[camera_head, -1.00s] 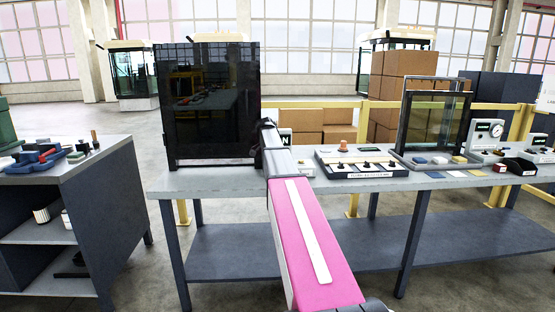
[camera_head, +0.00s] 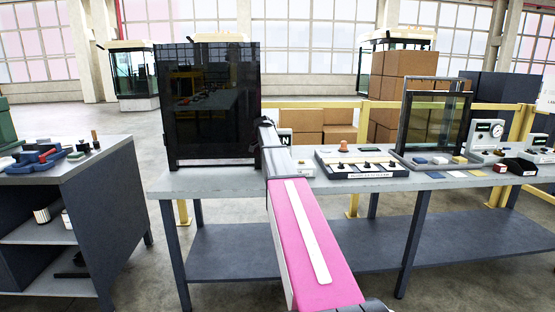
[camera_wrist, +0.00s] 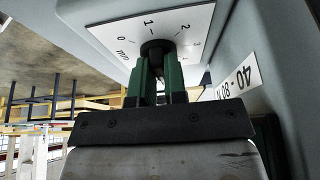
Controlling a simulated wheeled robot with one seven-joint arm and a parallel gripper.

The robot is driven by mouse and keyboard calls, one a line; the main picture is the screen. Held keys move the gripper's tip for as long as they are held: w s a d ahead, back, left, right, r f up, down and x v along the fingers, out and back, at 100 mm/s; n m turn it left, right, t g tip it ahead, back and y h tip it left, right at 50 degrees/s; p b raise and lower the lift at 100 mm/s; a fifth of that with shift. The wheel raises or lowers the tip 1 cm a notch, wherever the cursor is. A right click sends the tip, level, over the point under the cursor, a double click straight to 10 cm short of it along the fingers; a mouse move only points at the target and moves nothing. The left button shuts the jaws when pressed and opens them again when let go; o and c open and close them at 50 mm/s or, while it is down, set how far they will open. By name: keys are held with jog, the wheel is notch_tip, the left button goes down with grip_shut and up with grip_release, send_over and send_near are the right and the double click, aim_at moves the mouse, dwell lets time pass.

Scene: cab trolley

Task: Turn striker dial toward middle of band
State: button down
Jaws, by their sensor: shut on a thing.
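The striker dial is a black round knob (camera_wrist: 157,46) in the wrist view, in front of a white scale plate (camera_wrist: 110,34) marked 0, 1, 2, 3 and "mm". My gripper (camera_wrist: 158,66) has green fingers and is shut on the knob. The fingers hide most of the knob, and I cannot tell where any pointer on it stands. In the head view my pink and grey arm reaches to the right edge of a dark glass panel (camera_head: 210,105); the gripper and the dial are hidden there.
A label reading "40 - 80 N" (camera_wrist: 238,84) is on the grey housing right of the scale. On the bench (camera_head: 225,182) a control box (camera_head: 358,162), a framed glass pane (camera_head: 432,122) and a gauge (camera_head: 487,134) stand to the right. A side cabinet (camera_head: 75,190) stands left.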

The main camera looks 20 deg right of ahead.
jog(key=c, duration=1.2)
grip_release()
jog(key=shift+o, duration=0.2)
